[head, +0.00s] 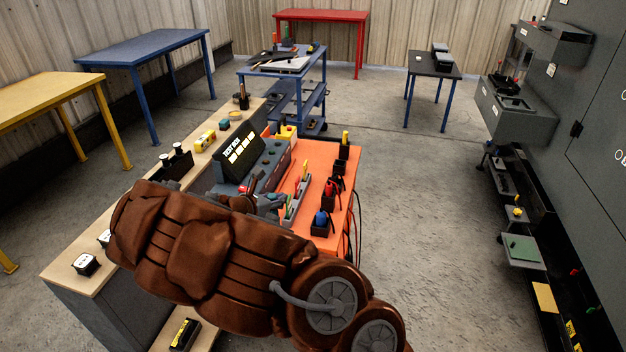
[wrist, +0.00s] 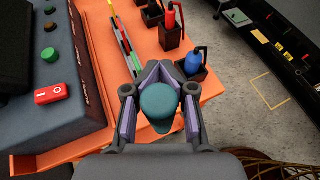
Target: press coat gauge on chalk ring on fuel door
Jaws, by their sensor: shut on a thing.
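My gripper (wrist: 160,108) is shut on a teal, round-topped thing (wrist: 158,101), which I take to be the coat gauge. In the wrist view it sits between the purple-lined fingers, above the front part of the orange bench top. In the head view my gripper (head: 268,203) is small and partly behind my brown-covered arm, and the held thing is hard to make out. A tall grey enclosure (head: 590,125) stands at the right, away from my gripper. Small pale ring-like marks (head: 619,155) show at its right edge. I cannot tell which panel is the fuel door.
The orange bench top (head: 322,158) carries black holders with red, blue (wrist: 193,64) and yellow-handled tools. A grey test box (head: 240,155) stands beside it. A blue cart (head: 308,90) and several tables stand behind. Open floor (head: 420,200) lies between bench and enclosure.

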